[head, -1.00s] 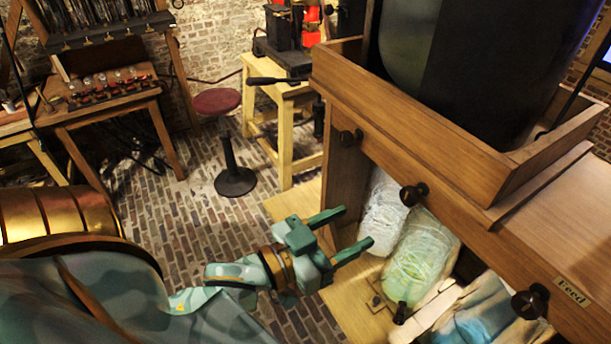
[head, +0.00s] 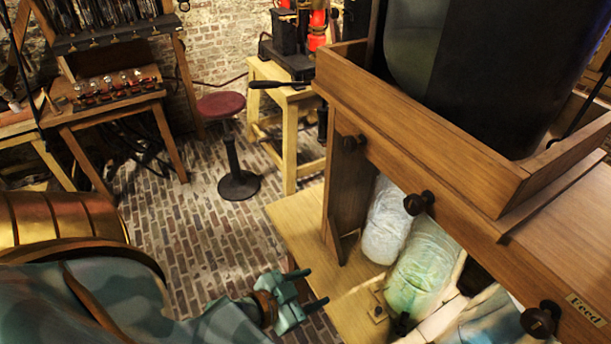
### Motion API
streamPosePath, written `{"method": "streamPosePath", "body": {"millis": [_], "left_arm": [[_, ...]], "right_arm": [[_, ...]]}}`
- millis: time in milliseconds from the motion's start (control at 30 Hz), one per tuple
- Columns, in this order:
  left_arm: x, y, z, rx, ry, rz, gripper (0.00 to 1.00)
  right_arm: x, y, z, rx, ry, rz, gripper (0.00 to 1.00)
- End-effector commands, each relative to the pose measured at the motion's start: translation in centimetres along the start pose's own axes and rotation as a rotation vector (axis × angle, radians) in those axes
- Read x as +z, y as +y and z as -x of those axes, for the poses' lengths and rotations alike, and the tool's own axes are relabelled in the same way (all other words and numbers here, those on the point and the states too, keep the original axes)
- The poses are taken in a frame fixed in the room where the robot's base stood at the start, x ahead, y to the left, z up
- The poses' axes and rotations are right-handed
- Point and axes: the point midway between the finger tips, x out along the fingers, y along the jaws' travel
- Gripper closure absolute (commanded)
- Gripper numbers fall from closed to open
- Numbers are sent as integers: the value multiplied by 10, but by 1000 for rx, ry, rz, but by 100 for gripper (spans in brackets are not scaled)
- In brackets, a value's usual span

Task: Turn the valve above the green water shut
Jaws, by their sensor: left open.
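The right valve (head: 541,319) is beside a "Feed" label (head: 585,309). I cannot tell from the knobs how far each is turned. My left gripper (head: 312,287) is open and empty, low and left of the jars, apart from every valve. My right gripper is not in view.
A wooden ledge (head: 300,225) runs below the cabinet, and an upright post (head: 346,205) stands left of the jars. A blue-tinted jar (head: 487,322) is partly cut off at the bottom. A red stool (head: 218,105) stands on the brick floor (head: 185,235), which is mostly clear.

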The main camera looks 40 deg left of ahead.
Motion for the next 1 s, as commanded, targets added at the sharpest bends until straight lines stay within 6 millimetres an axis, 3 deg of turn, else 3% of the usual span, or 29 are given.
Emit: {"method": "streamPosePath", "body": {"millis": [100,300,900,1000], "left_arm": [[17,0,-3,-3,-32,-3,44],[29,0,-4,-4,-56,-6,44],[30,0,-4,-4,-58,-18,44],[56,-1,-3,-4,-113,-36,44]], "right_arm": [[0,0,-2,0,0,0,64],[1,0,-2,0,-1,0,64],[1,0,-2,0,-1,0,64],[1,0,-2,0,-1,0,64]]}}
